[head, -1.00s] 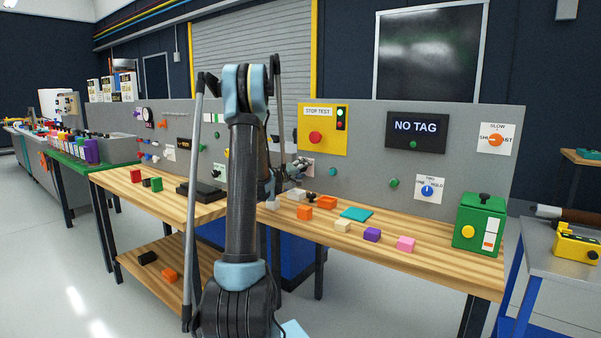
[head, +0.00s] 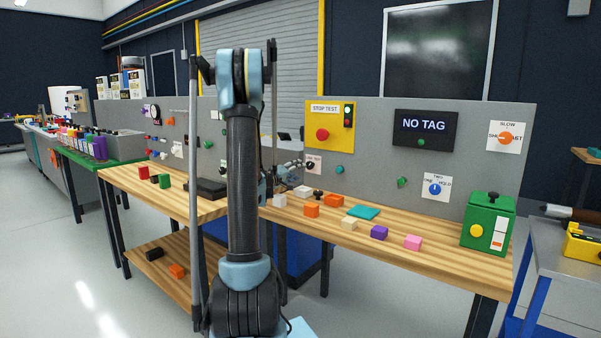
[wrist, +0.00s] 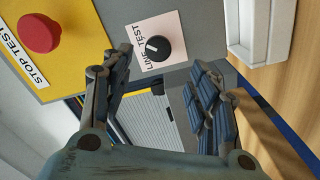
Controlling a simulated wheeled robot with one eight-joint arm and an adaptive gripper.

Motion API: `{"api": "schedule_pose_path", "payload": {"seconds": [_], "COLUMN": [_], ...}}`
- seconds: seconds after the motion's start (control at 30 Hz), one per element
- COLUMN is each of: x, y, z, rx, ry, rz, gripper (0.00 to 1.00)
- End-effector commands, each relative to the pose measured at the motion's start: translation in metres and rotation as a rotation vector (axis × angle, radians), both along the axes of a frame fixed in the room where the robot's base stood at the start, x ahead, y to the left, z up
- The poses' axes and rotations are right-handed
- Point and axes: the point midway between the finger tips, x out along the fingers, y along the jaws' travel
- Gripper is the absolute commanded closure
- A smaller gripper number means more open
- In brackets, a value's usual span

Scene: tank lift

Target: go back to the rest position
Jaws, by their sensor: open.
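My gripper (wrist: 160,100) is open and empty in the wrist view, its two padded fingers spread apart. The red button (wrist: 40,33) on the yellow STOP TEST plate is at the upper left. In the head view my gripper (head: 290,172) is small and partly hidden behind my raised arm, near the panel and above the wooden bench (head: 330,240).
Several coloured blocks, such as a purple one (head: 379,233), lie on the bench. A green box (head: 487,224) stands at its right end. A grey side table (head: 560,262) is at the far right. Open floor (head: 70,270) shows at the left.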

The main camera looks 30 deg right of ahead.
Motion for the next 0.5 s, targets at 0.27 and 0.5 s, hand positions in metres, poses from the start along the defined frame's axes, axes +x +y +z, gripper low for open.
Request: {"api": "schedule_pose_path", "payload": {"seconds": [0.27, 0.5], "x": [-0.006, -0.007], "y": [0.016, 0.016], "z": [0.000, 0.000], "rx": [0.000, 0.000], "ry": [0.000, 0.000], "rz": [0.000, -0.001], "gripper": [0.46, 0.46]}}
